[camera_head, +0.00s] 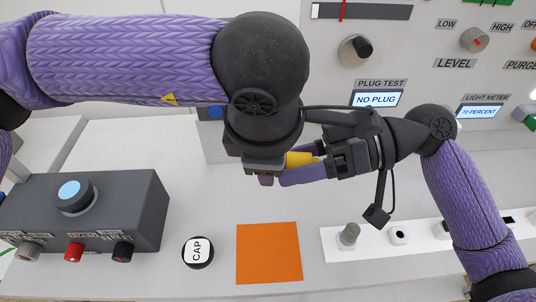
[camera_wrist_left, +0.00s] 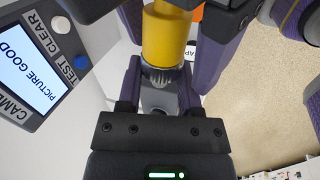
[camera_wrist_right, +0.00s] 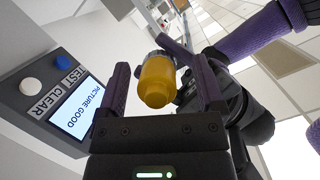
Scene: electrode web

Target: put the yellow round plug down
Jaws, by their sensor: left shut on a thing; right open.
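The yellow round plug (camera_head: 300,159) is held up above the table between my two grippers. My left gripper (camera_head: 265,178) is shut on its grey metal end, which shows between the fingers in the left wrist view (camera_wrist_left: 163,76). The plug's yellow body (camera_wrist_left: 166,35) points away from that gripper. My right gripper (camera_head: 305,172) is open. In the right wrist view the yellow body (camera_wrist_right: 158,80) lies between its two spread fingers, with gaps on both sides.
An orange square (camera_head: 268,253) lies bare on the table below, with a round CAP piece (camera_head: 198,252) left of it. A dark control box (camera_head: 120,200) stands at the left. A white socket strip (camera_head: 370,240) lies at the right. The panel display (camera_head: 376,99) reads NO PLUG.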

